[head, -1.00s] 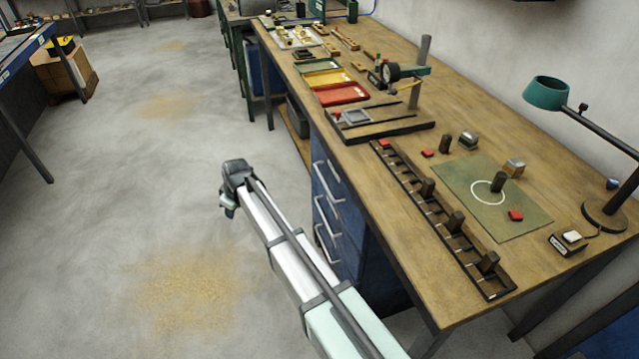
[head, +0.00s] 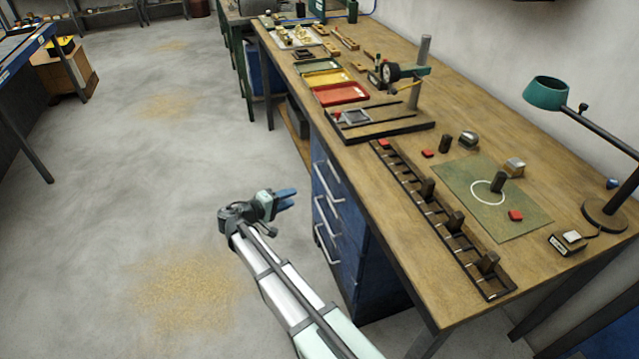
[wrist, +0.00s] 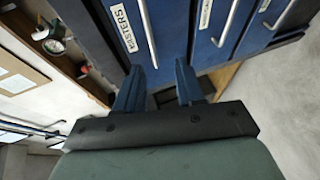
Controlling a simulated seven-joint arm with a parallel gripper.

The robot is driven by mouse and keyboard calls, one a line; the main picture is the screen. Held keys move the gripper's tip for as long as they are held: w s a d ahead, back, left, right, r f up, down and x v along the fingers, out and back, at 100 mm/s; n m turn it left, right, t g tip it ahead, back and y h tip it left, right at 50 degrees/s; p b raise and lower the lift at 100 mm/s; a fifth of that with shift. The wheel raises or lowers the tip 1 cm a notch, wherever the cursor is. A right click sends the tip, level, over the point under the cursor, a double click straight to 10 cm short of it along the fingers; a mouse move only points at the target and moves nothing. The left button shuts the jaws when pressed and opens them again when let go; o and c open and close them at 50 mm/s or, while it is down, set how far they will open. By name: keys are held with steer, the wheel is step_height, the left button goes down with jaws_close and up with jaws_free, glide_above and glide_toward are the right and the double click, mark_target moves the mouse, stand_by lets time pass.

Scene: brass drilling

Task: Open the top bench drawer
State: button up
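The blue drawer unit (head: 352,225) stands under the near bench, with its drawer fronts flush. The top drawer's metal handle (head: 329,180) is the uppermost of three in the head view. In the wrist view the scene is turned sideways.
Two lower drawer handles (head: 328,211) (head: 325,244) lie below the top one. The wooden bench top (head: 400,150) overhangs the drawers and carries a slotted black rack (head: 445,225), trays and a lamp (head: 548,92).

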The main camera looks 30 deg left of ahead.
steer(key=r+x, duration=0.1)
steer(key=x, duration=1.2)
steer(key=shift+w+d+r+t, duration=0.25)
steer(key=shift+w+r+t, duration=0.05)
steer(key=shift+w, duration=0.1)
steer(key=shift+c, duration=0.2)
jaws_close()
